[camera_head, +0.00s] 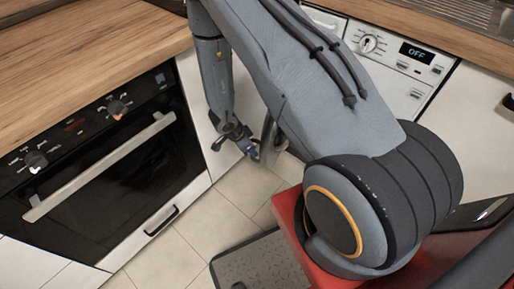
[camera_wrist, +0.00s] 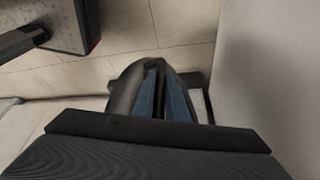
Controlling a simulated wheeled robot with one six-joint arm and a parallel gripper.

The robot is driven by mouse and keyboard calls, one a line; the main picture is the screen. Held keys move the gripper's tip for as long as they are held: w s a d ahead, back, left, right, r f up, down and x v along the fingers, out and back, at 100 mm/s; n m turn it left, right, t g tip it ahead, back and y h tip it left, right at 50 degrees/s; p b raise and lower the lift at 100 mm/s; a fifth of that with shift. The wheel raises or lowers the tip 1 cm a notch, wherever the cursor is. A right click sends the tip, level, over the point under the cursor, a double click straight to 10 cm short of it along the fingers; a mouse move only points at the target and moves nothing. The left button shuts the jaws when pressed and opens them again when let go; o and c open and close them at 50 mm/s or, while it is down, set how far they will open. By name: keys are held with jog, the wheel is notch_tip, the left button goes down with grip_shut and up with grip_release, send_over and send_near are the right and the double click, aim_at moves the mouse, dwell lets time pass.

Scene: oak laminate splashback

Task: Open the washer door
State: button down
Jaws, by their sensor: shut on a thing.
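The washer (camera_head: 395,78) is a white front-loader at the upper right in the head view, with a dial and a display reading OFF. Its door (camera_head: 269,136) shows only as a narrow grey curved edge beside my arm; the rest is hidden behind the arm. How far the door stands from the washer front cannot be told. My gripper (camera_head: 253,151) is low at that edge, shut on the door's edge or handle. In the wrist view, the gripper's blue-padded fingers (camera_wrist: 163,92) are close together; what they grip is mostly hidden.
A black oven (camera_head: 95,165) with a long bar handle is at left under a wooden worktop (camera_head: 90,50). Tiled floor (camera_head: 215,220) is open between oven and my base. A pale flat panel (camera_wrist: 265,70) stands close to the right of the fingers in the wrist view.

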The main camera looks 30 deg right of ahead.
jog(key=shift+w, duration=0.45)
jog(key=c, duration=2)
grip_release()
jog(key=shift+c, duration=0.2)
jog(key=shift+s+a, duration=0.1)
jog(key=shift+a, duration=0.1)
jog(key=v, duration=0.7)
jog(key=shift+a+r, duration=0.2)
jog(key=shift+r, duration=0.15)
jog(key=shift+p, duration=0.3)
